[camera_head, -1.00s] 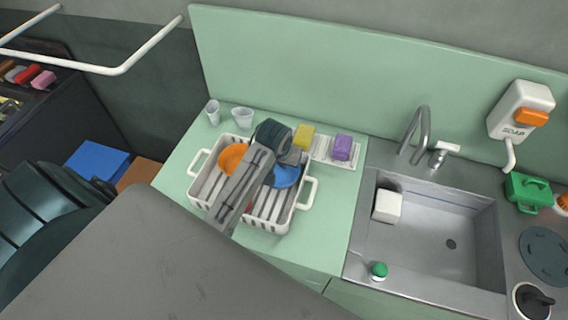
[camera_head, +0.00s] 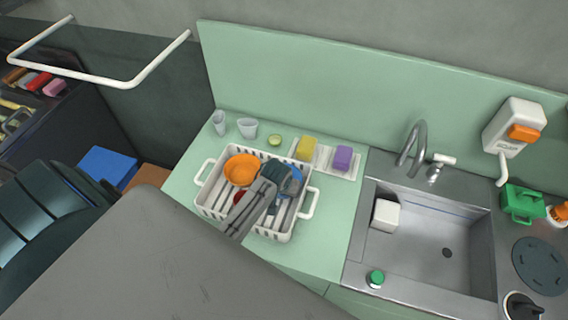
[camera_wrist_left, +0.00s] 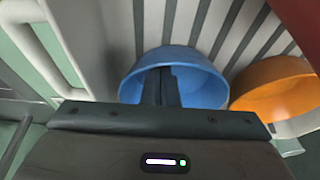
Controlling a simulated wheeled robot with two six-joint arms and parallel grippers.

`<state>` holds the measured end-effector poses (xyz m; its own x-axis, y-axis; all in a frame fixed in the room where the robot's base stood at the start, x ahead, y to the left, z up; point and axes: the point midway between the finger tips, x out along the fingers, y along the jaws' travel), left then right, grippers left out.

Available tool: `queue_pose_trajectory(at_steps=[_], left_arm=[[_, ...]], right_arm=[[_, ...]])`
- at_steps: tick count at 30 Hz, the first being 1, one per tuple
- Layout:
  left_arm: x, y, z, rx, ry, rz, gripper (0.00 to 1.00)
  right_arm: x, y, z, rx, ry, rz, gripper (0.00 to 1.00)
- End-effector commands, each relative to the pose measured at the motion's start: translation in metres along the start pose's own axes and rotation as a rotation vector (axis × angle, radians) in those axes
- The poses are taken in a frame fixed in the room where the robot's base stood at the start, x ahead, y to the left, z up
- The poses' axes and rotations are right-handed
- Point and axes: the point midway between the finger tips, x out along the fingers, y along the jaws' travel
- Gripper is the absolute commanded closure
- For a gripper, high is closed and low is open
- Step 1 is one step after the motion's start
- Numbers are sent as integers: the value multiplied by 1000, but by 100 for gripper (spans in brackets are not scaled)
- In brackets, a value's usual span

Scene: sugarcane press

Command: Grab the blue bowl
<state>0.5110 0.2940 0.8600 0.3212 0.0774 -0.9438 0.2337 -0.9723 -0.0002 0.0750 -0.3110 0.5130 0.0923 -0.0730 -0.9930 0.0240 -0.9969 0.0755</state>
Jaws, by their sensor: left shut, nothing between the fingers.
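The blue bowl (camera_head: 297,183) stands in the right part of the white dish rack (camera_head: 272,233), partly hidden by my left gripper in the head view. My left gripper (camera_head: 284,187) is over the bowl. In the left wrist view, the blue bowl (camera_wrist_left: 205,78) is just ahead, and the closed fingers of my left gripper (camera_wrist_left: 161,78) overlap its opening. The fingers are shut together with nothing between them. I cannot tell whether they touch the bowl. My right gripper is not in view.
An orange bowl (camera_head: 240,168) sits left of the blue one in the rack; it also shows in the left wrist view (camera_wrist_left: 275,88). Cups (camera_head: 246,128) and sponges (camera_head: 343,157) stand behind the rack. The sink (camera_head: 425,240) lies to the right.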

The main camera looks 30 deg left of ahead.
Motion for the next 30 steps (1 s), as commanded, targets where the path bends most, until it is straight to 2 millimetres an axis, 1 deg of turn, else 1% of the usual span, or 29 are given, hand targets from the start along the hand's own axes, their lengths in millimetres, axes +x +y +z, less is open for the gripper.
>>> queue_pose_trajectory(at_steps=[6, 8, 12, 15, 18, 30], left_arm=[[0, 0, 3, 0, -1, 0, 100], [-2, 0, 9, 0, -2, 0, 100], [-10, 0, 32, 0, -3, 1, 100], [-15, 0, 45, -1, -2, 1, 100], [-18, 0, 50, -1, -1, 1, 100], [-18, 0, 49, 0, 0, 0, 100]], right_arm=[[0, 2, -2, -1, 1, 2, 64], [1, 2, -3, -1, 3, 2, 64], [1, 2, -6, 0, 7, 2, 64], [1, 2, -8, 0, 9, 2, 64], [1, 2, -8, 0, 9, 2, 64], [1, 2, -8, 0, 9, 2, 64]])
